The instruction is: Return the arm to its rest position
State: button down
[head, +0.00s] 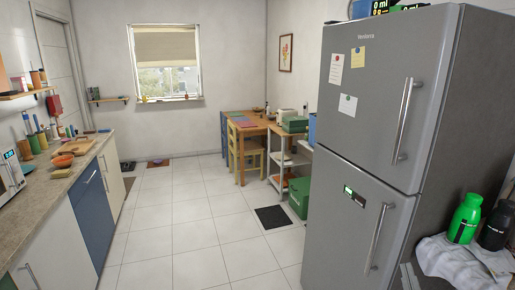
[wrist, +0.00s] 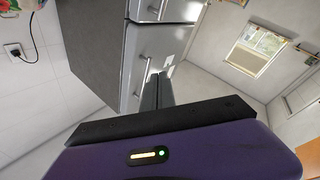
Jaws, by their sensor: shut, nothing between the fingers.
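My gripper (wrist: 163,88) shows in the wrist view as dark fingers beyond the purple wrist housing (wrist: 190,150). The fingers are together with nothing between them. They point toward the grey fridge (wrist: 150,60), which looks tilted in this view; I cannot tell the exact gap. In the head view the fridge (head: 375,120) stands tall on the right with both doors closed. Most of my arm is hidden from the head view.
A cloth-covered surface with a green bottle (head: 465,218) and a black bottle (head: 496,225) stands right of the fridge. A counter (head: 60,172) runs along the left. A wooden table (head: 252,124) and green box (head: 299,197) stand further back. The tiled floor (head: 180,215) between is clear.

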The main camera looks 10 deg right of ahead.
jog(key=s+a+f+g+y, duration=0.1)
jog(key=s+a+f+y, duration=0.1)
jog(key=s+a, duration=0.4)
jog(key=s+a+f+m+g+y, duration=0.1)
jog(key=s+a+f+y, duration=0.2)
jog(key=s, duration=1.4)
jog(key=s+a+f+g+y+b, duration=0.1)
jog(key=s+a+f+g+y, duration=0.1)
jog(key=s+a, duration=0.7)
jog(key=s+f, duration=0.1)
jog(key=s, duration=0.1)
jog(key=shift+s+a+f+y, duration=0.3)
jog(key=shift+s+a, duration=0.05)
jog(key=shift+a, duration=0.05)
